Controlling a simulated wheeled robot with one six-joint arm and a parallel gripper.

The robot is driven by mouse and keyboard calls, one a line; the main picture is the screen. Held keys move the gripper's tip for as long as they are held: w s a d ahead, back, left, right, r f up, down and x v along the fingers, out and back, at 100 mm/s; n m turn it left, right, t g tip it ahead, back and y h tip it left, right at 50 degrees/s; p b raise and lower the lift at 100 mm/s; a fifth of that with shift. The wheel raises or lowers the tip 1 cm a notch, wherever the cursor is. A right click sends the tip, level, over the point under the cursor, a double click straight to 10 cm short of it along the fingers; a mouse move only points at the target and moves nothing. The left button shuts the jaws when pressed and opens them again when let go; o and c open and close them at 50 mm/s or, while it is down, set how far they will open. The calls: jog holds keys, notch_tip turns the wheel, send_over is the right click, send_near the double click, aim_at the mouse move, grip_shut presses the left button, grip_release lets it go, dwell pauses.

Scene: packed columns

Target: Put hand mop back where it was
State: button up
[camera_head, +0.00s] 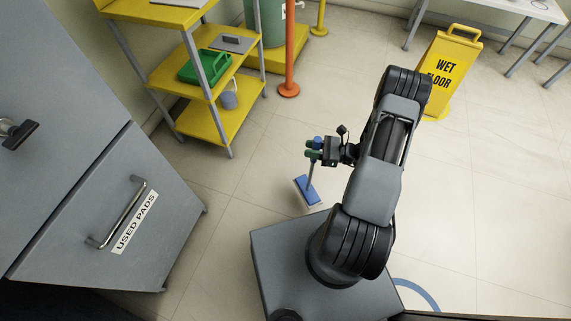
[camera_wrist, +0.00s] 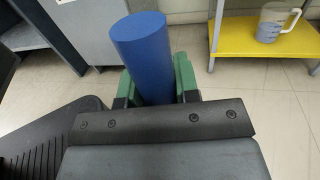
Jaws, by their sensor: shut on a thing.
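The hand mop (camera_head: 307,189) is blue, with an upright handle and a flat blue head at its lower end. My gripper (camera_head: 313,150) is shut on its handle and holds it out to the left of my arm in the head view. In the wrist view the blue handle (camera_wrist: 145,55) stands between the green fingertips of my gripper (camera_wrist: 158,84), with its rounded top toward the camera. The mop head is hidden in the wrist view. I cannot tell how far the head is above the floor.
A yellow shelf cart (camera_head: 205,118) at the back left holds a green tray (camera_head: 203,68), and a grey-blue jug (camera_head: 228,98). A grey cabinet (camera_head: 90,215) labelled "USED PADS" stands left. An orange post (camera_head: 290,55) and a yellow wet-floor sign (camera_head: 449,68) stand behind. Floor between is clear.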

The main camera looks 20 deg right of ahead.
jog(key=w+a+f+b, duration=0.5)
jog(key=w+a+f, duration=0.2)
jog(key=f, duration=0.4)
jog(key=shift+a, duration=0.15)
jog(key=shift+f+b, duration=0.15)
jog(key=shift+b, duration=0.15)
jog(key=shift+f, duration=0.15)
jog(key=o, duration=0.9)
